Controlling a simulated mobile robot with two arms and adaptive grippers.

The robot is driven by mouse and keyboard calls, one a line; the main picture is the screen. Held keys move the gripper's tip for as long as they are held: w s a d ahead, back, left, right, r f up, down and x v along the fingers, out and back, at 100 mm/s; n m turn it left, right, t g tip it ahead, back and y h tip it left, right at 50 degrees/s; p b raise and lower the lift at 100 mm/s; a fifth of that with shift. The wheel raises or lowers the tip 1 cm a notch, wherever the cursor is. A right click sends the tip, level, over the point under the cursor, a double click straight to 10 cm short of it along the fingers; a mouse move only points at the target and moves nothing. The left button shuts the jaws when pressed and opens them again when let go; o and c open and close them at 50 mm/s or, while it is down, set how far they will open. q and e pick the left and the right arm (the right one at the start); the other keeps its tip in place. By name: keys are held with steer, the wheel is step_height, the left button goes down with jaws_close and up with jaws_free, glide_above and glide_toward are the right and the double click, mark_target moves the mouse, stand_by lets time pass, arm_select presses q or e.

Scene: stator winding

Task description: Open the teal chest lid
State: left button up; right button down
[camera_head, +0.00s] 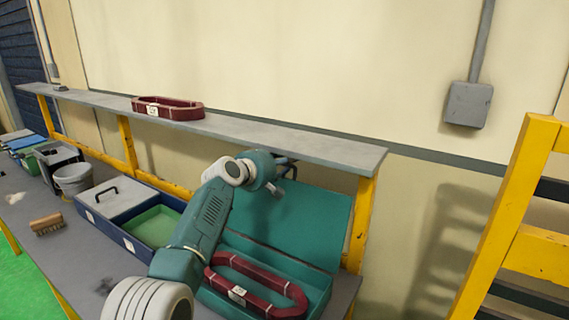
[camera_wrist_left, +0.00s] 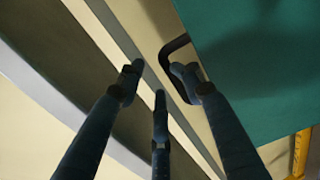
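The teal chest (camera_head: 318,284) stands at the right end of the workbench. Its lid (camera_head: 312,222) is up, standing steeply at the back of the open chest. A dark red ring-shaped coil (camera_head: 262,287) with a white label lies inside. My left gripper (camera_head: 285,165) is at the lid's upper edge, mostly hidden behind my wrist. In the left wrist view the gripper's (camera_wrist_left: 160,80) fingers are spread. The black lid handle (camera_wrist_left: 174,47) is close to the right finger, beside the teal lid (camera_wrist_left: 265,60); I cannot tell whether they touch. My right gripper is not in view.
A grey shelf (camera_head: 300,145) on yellow posts runs close above and behind the lid, with another red coil (camera_head: 168,108) on it. Left on the bench are a blue tray (camera_head: 130,245), a bucket (camera_head: 72,179) and a brush (camera_head: 47,224). A yellow rack (camera_head: 515,220) stands right.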

arm_select(q)
steer(key=shift+s+a, duration=0.1)
steer(key=shift+a, duration=0.05)
steer(key=v, duration=1.1)
steer(key=shift+s+a, duration=0.2)
steer(key=shift+s, duration=0.1)
steer(key=shift+r, duration=0.1)
